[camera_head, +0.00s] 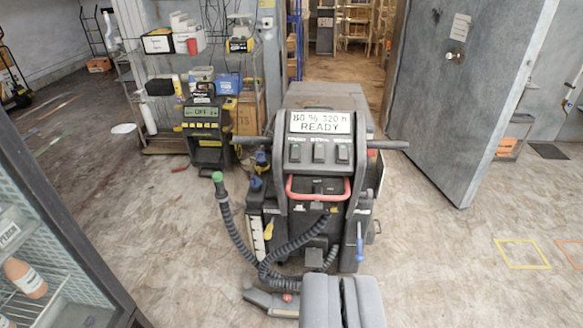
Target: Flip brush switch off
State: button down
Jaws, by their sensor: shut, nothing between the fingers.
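A dark floor-scrubbing machine (298,205) stands upright in the middle of the camera view, its control panel (320,168) facing me. The panel's display (321,122) reads READY. Under it sit three rocker switches: a left switch (295,153), a middle switch (319,153) and a right switch (343,153). Their labels are too small to read, so I cannot tell which is the brush switch or how each is set. My gripper (342,281) shows grey at the bottom, shut and empty. It is below the panel in the picture and apart from the switches.
A ribbed hose (239,238) hangs at left. A glass-fronted cabinet (50,245) stands at lower left, a loaded shelf (158,148) behind. A grey door (465,95) stands open at right.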

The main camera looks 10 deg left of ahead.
aim_at(295, 147)
jog(key=k, duration=0.45)
jog(key=z, duration=0.45)
jog(key=i, duration=2.25)
jog(key=u, duration=0.5)
